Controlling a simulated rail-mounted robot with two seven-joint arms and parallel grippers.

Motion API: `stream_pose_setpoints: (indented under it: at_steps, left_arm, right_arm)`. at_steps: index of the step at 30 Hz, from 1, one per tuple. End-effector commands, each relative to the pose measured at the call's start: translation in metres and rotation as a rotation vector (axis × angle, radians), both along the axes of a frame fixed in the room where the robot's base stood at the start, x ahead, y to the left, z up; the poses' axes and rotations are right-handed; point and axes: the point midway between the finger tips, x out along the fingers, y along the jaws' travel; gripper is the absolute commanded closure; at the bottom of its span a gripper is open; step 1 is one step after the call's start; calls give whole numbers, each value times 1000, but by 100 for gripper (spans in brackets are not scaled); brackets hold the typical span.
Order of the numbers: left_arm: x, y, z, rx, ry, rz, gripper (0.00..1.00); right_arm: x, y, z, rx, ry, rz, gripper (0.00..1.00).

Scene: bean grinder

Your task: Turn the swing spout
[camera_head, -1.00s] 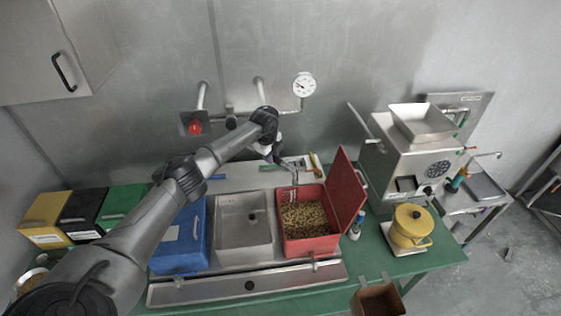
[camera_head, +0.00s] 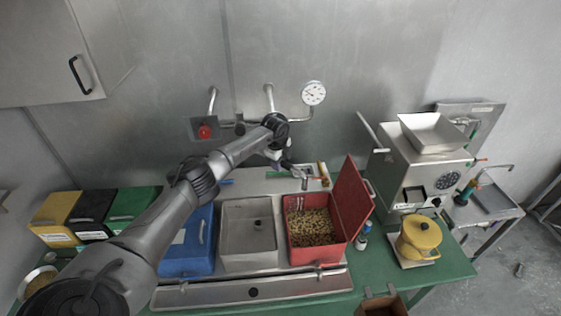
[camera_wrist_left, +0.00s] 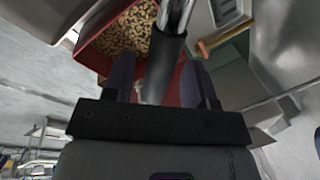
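The swing spout (camera_head: 303,181) is a thin metal pipe by the wall plumbing, its end near the back edge of the red bin (camera_head: 300,256). My left gripper (camera_head: 287,162) is at the spout; its fingers are small and partly hidden in the head view. In the left wrist view, the spout (camera_wrist_left: 165,68) is a chrome pipe with a dark sleeve, lying between the two fingers of my left gripper (camera_wrist_left: 158,82). The fingers stand apart, with a gap showing beside the sleeve. Firm contact cannot be made out. My right gripper is in neither view.
The red bin holds beans, and its lid (camera_head: 349,200) stands open on the right. A grey sink (camera_head: 248,262) and a blue bin (camera_head: 187,268) lie left of it. A grinder (camera_head: 411,172) and a yellow pot (camera_head: 419,231) stand right. A gauge (camera_head: 313,93) is on the wall.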

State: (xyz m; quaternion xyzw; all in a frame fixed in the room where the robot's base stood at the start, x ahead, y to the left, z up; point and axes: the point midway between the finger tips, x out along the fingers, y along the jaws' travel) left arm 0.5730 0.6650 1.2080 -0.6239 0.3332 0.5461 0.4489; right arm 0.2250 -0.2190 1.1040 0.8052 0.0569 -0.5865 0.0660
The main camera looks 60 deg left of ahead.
Motion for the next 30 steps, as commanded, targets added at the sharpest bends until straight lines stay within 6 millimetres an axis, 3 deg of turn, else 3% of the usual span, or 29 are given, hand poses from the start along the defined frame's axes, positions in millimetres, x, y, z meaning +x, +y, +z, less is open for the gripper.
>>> stream_pose_setpoints:
  at_steps: [5,10,24,30]
  left_arm:
    - [0,0,0,0,0,0,49]
    - [-2,0,13,2,0,-2,49]
    - [-18,-7,98,1,-3,0,49]
    - [-23,-9,123,1,-2,-1,49]
  right_arm:
    - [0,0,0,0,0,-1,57]
    - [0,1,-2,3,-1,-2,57]
    - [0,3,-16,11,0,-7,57]
    - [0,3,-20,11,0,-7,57]
